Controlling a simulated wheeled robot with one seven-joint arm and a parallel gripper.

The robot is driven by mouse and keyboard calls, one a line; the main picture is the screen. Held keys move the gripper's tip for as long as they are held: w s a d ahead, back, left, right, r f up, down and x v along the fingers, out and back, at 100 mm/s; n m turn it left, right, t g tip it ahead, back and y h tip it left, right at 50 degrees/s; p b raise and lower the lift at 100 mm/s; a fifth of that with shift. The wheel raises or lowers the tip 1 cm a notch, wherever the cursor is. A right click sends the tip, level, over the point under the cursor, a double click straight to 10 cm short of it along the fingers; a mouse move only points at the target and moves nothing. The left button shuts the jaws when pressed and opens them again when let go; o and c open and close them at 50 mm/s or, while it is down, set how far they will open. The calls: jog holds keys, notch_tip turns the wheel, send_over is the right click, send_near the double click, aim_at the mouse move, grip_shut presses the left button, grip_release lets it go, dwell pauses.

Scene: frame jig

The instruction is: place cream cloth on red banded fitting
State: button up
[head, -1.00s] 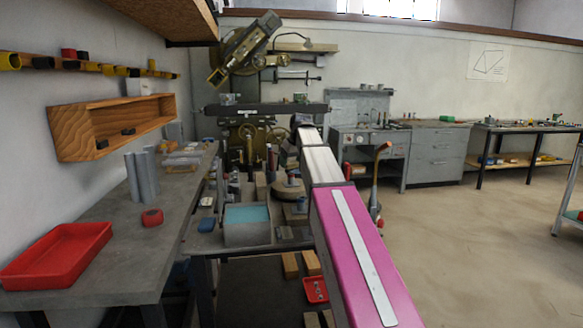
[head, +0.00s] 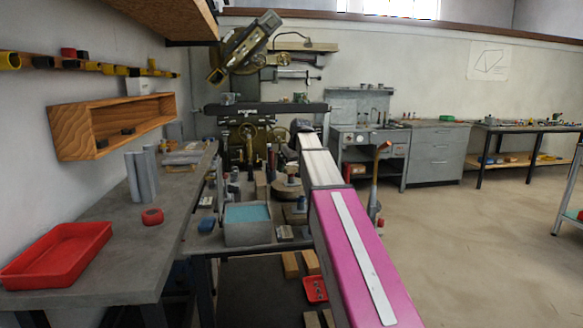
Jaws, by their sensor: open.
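My arm (head: 349,243), pink and white, reaches forward over the middle bench. Its dark far joint (head: 300,126) is in front of the machine. My gripper is hidden beyond the arm, so I cannot see its jaws or what is near them. I cannot make out a cream cloth for sure; a pale flat patch (head: 184,159) lies at the far end of the left bench. No red banded fitting can be told apart for sure among the small upright parts on the middle bench.
A red tray (head: 58,256), a red ring-like piece (head: 152,216) and grey cylinders (head: 141,178) stand on the left bench (head: 120,262). A grey bin (head: 247,235) with blue contents stands on the middle bench. The floor (head: 470,245) at right is open.

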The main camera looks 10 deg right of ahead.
jog(key=v, duration=1.2)
